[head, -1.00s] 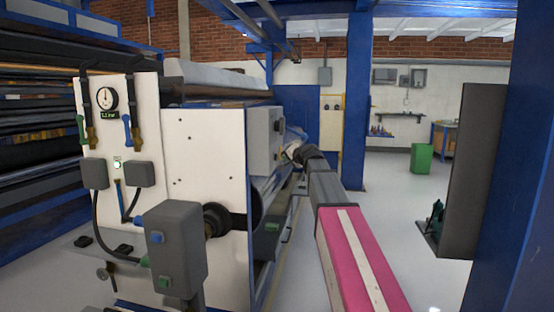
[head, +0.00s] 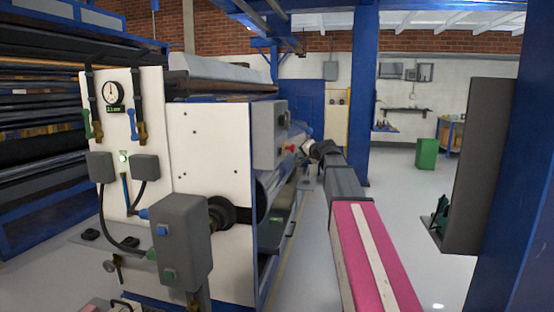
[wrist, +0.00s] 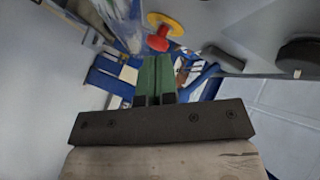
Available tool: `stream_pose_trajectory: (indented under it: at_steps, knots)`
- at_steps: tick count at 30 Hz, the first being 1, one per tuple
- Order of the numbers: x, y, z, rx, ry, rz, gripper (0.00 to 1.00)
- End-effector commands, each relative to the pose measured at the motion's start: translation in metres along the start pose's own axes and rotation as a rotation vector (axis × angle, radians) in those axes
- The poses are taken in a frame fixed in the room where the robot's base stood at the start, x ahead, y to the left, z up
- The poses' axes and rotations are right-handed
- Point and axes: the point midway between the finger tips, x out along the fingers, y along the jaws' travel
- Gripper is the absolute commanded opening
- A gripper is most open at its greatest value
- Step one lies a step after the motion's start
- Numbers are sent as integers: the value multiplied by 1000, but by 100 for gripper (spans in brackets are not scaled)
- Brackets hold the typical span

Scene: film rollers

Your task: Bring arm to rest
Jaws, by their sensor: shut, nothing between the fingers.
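My arm with the pink and grey links reaches away from me along the right side of the film roller machine (head: 212,150). My gripper (wrist: 157,62) shows in the wrist view with its green fingers together and nothing between them. In the head view the arm's far end is small and the fingers are hard to make out. A red button (head: 291,148) sits on the grey control box (head: 267,132), just left of the arm's end. The wrist view shows the red button (wrist: 158,40) on its yellow base, beyond the fingertips and apart from them.
A blue post (head: 363,100) stands behind and right of the arm. A dark grey panel (head: 480,150) and a wide blue column (head: 520,190) are close on the right. A green bin (head: 427,154) stands farther back. The floor between arm and panel is clear.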

Motion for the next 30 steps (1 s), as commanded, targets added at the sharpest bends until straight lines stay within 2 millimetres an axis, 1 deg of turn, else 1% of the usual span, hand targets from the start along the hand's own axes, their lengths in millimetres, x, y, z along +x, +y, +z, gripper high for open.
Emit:
stream_pose_trajectory:
  at_steps: [2,5,6,8,9,10,11,12,14,15,17,18,20,21,23,24,26,27,30]
  knots:
    - [0,13,16,-11,-24,25,0]
    - [1,43,52,-40,-83,86,0]
    - [0,58,70,-56,-113,117,0]
    - [-2,82,100,-82,-165,170,0]
    - [-4,100,120,-99,-202,207,0]
    - [-6,111,134,-113,-228,233,0]
    - [-9,124,149,-126,-257,260,0]
    - [-13,139,168,-144,-293,295,0]
    - [-20,162,196,-170,-350,348,0]
    - [-27,176,215,-187,-388,383,0]
    - [-38,198,242,-213,-445,436,0]
    - [-45,212,260,-230,-483,471,0]
    - [-59,232,286,-255,-542,523,0]
    - [-68,244,302,-272,-581,558,0]
    - [-84,263,326,-297,-640,610,0]
    - [-96,275,342,-313,-679,645,0]
    - [-113,291,364,-339,-737,697,0]
    - [-125,301,378,-354,-776,730,0]
    - [-153,322,406,-392,-860,804,0]
